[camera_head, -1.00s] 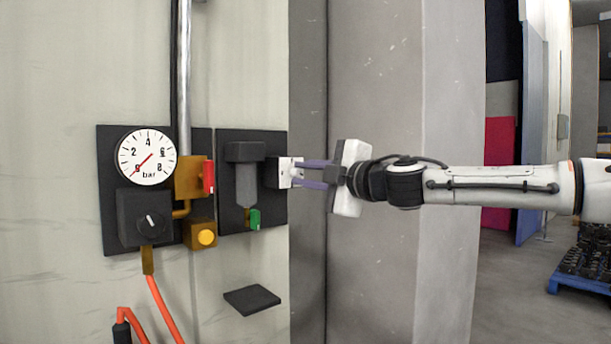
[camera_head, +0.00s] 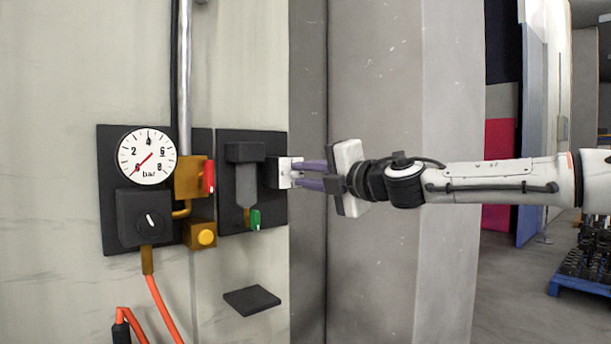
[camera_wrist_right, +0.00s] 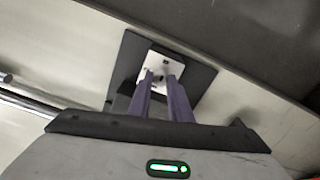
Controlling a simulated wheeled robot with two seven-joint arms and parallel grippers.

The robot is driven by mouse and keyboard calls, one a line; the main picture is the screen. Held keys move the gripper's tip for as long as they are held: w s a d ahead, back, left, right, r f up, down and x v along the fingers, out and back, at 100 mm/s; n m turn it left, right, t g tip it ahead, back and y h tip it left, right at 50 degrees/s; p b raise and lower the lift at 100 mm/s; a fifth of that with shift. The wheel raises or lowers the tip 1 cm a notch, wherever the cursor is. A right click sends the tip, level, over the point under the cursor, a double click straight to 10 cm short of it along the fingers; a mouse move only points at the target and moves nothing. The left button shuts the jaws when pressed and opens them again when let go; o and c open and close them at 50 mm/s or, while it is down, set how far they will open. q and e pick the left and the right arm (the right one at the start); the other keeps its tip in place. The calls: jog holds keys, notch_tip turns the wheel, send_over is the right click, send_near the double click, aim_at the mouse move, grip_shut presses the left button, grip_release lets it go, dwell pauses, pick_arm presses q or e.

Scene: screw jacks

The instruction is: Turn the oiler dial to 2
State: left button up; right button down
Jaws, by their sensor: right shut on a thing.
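The oiler unit, a dark cylinder with a grey bowl (camera_head: 246,180), is mounted on a black backplate on the wall. Its dial is at the right side, by a white square plate (camera_head: 285,172) that also shows in the right wrist view (camera_wrist_right: 160,68). My right gripper (camera_head: 297,173) reaches in from the right, its purple fingers shut on the dial in front of the white plate. In the right wrist view the fingertips (camera_wrist_right: 162,78) meet the plate's middle and hide the dial and part of the markings. My left gripper is not in view.
Left of the oiler are a round bar gauge (camera_head: 147,156) with its needle near 0, a black regulator knob (camera_head: 152,221), a red handle (camera_head: 208,177) and a yellow button (camera_head: 206,237). A small black shelf (camera_head: 252,300) sits below. A grey pillar stands right.

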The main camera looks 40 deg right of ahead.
jog(key=c, duration=1.6)
grip_release()
jog(key=shift+s+d+b, duration=0.15)
jog(key=shift+s, duration=1.55)
jog(key=shift+s+d+b, duration=0.15)
jog(key=shift+s, duration=1.6)
jog(key=shift+s+d+b, duration=0.15)
jog(key=shift+s, duration=1.55)
